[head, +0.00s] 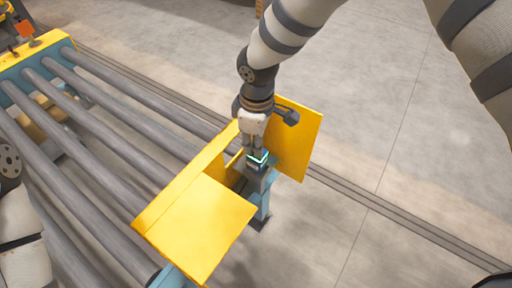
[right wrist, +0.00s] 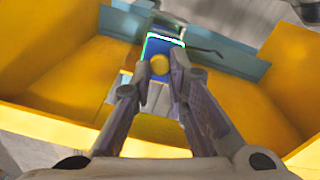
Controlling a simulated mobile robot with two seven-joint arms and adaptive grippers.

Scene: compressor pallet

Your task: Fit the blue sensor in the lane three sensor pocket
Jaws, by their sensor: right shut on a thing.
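The blue sensor (head: 258,158) is a small block with a glowing cyan-white edge. In the right wrist view the sensor (right wrist: 164,44) shows a round yellow face between the fingertips. My right gripper (head: 256,149) points down and is shut on it; its fingers also show in the right wrist view (right wrist: 161,72). The sensor is between the yellow guard plates at the conveyor's end, just above or at a blue-grey bracket (head: 264,192). I cannot tell whether it touches the bracket or sits in a pocket. My left gripper is out of view.
A yellow plate (head: 200,225) stands on the near side and another yellow plate (head: 299,140) on the far side of the sensor. Conveyor rollers (head: 110,140) fill the left. A thin dark cable (right wrist: 205,50) trails right from the sensor.

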